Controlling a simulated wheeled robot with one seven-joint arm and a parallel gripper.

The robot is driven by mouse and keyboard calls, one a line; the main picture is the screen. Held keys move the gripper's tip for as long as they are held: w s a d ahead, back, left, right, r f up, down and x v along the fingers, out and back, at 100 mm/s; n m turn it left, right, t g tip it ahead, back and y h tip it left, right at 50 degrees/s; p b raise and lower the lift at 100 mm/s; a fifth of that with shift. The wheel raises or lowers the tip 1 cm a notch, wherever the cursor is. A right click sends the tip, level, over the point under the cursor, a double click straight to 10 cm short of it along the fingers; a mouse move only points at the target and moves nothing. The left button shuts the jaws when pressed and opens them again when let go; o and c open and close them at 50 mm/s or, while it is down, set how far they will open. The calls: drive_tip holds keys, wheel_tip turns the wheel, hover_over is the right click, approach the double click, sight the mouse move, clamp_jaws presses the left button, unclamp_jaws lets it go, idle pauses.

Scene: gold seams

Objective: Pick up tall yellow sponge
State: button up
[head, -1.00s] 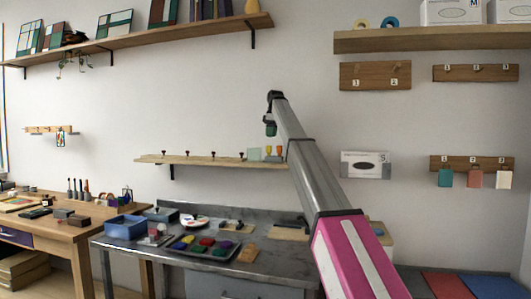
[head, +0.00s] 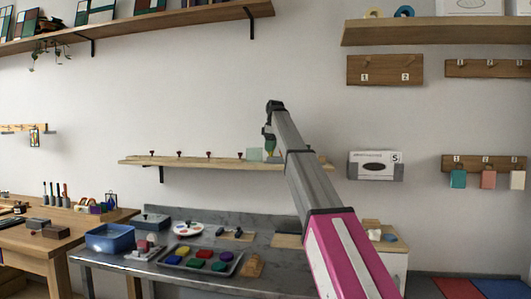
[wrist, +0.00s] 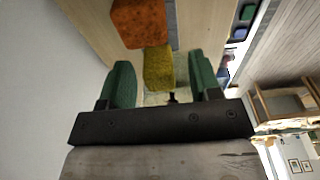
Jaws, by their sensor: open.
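The tall yellow sponge (wrist: 158,70) stands on the pale wooden wall shelf, between the two green fingers of my gripper (wrist: 161,72) in the wrist view. The fingers are open, with a gap on each side of the sponge. An orange sponge (wrist: 140,22) is right beside the yellow one. In the head view my gripper (head: 270,143) is at the right part of the shelf (head: 200,162); the arm hides the orange sponge, and the yellow one is too small to make out clearly.
A pale green panel (head: 254,154) is left of my gripper on the shelf, with several small dark-red knobs further left. Below is a grey metal bench (head: 130,262) with a paint tray (head: 200,259) and a blue bin (head: 110,238).

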drive_tip(key=shift+f, duration=0.25)
drive_tip(key=c, duration=1)
drive_tip(key=shift+r, duration=0.1)
